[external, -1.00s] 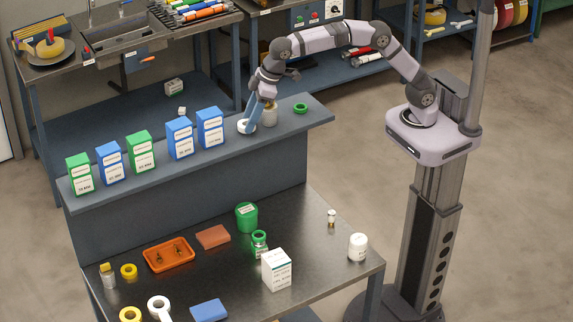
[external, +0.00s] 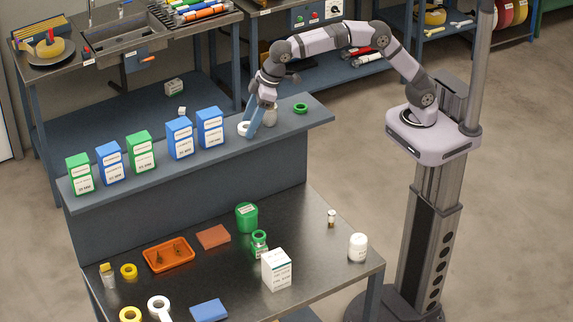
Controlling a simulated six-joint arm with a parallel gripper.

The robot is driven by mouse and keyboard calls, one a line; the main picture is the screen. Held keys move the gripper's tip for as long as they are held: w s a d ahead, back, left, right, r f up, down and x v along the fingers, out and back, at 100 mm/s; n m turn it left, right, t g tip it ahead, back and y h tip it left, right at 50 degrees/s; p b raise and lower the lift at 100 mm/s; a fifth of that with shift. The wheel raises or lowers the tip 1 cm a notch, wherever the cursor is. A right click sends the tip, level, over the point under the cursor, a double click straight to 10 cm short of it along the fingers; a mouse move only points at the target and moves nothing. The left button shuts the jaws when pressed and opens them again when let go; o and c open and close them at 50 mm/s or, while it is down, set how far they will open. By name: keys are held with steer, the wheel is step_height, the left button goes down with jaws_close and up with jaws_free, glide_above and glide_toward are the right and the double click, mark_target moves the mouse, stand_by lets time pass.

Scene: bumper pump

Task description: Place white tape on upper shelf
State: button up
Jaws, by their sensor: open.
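One white tape roll (external: 244,129) lies flat on the upper shelf (external: 228,150), right of the blue boxes. My gripper (external: 254,130) is open at shelf height, with its blue fingers just right of this roll. I cannot tell whether they touch it. Another white tape roll (external: 159,305) lies on the lower table near its front left edge.
Several green and blue boxes (external: 139,152) stand in a row on the shelf, left of my gripper. A pale container (external: 270,116) stands just behind and right of my fingers, partly hidden. A green ring (external: 300,108) lies farther right. The shelf's right end is clear.

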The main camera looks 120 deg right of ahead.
steer(key=b+v, duration=0.2)
steer(key=v, duration=1)
steer(key=shift+a, duration=0.15)
steer(key=s+a+f+n+t+h+b, duration=0.1)
steer(key=s+a+f+n+b, duration=0.2)
steer(key=a+f+n+b, duration=0.55)
steer(key=s+a+f+m+g+y+p, duration=0.1)
steer(key=s+a+f+m+g, duration=0.1)
steer(key=s+f, duration=1)
steer(key=s+a+f+m+g+y+p, duration=0.1)
steer(key=s+a+f+m+g+p, duration=0.1)
steer(key=s+f, duration=1.1)
steer(key=shift+s+g+y, duration=0.3)
steer(key=shift+s+g, duration=0.2)
steer(key=shift+s, duration=0.4)
